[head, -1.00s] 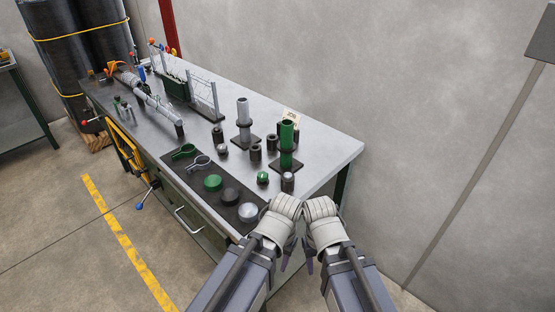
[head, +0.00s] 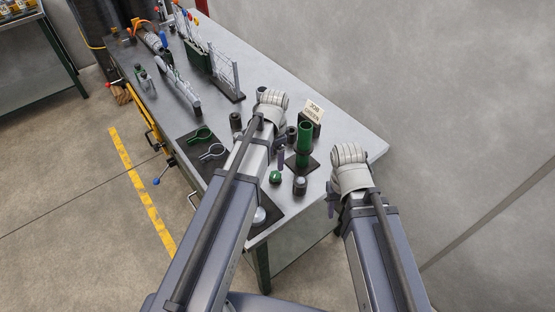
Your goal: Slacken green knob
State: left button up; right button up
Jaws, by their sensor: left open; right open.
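A small green knob-like piece (head: 275,177) sits on the table in front of a green post with a dark collar (head: 303,145). I cannot tell whether it is the task's knob. My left gripper (head: 280,155) is open over the table, close to the left side of the green post. The wrist and arm hide most of its jaws. My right gripper (head: 332,200) is open past the table's right front edge, to the right of the green post. Neither gripper is seen holding anything.
A "JOB GREEN" sign (head: 313,109) stands behind the post. A green clamp ring (head: 200,136) and a grey one (head: 212,152) lie on the dark mat (head: 184,143). My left arm hides part of the mat. The table's back right is clear.

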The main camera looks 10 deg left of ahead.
aim_at(275, 173)
pick_arm(q)
jog(key=shift+s+f, duration=0.1)
jog(key=shift+s, duration=0.05)
jog(key=shift+f+b, duration=0.75)
jog(key=shift+b, duration=0.05)
notch_tip(275, 173, down, 6)
jog(key=b, duration=0.6)
jog(key=shift+f, duration=0.15)
grip_shut()
